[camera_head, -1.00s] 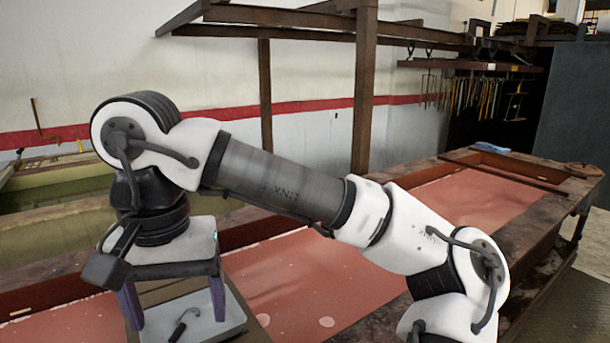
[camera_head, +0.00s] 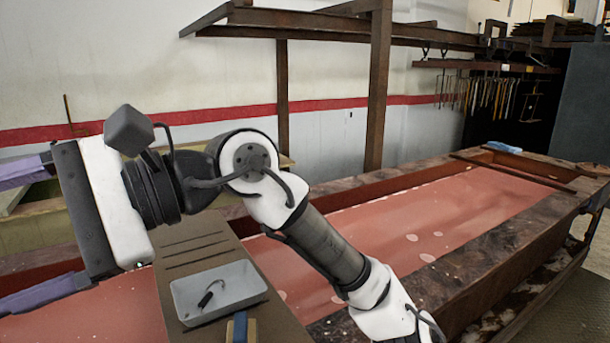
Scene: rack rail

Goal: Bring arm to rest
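My gripper (camera_head: 14,236) is at the left edge of the view, turned sideways with its purple fingers pointing left. The fingers are wide apart, one high and one low, and nothing shows between them. Their tips run to or past the picture edge. My arm crosses the middle of the view, bent at a white joint, and comes down to the lower right. The gripper is above and to the left of a grey tray (camera_head: 240,283), apart from it.
The tray holds a small dark hook (camera_head: 209,295) and stands on a brown slotted board (camera_head: 185,250). A wooden block with a blue part (camera_head: 240,330) lies in front. The long red-topped table (camera_head: 450,225) is mostly clear to the right. A rusty rack (camera_head: 380,90) rises behind.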

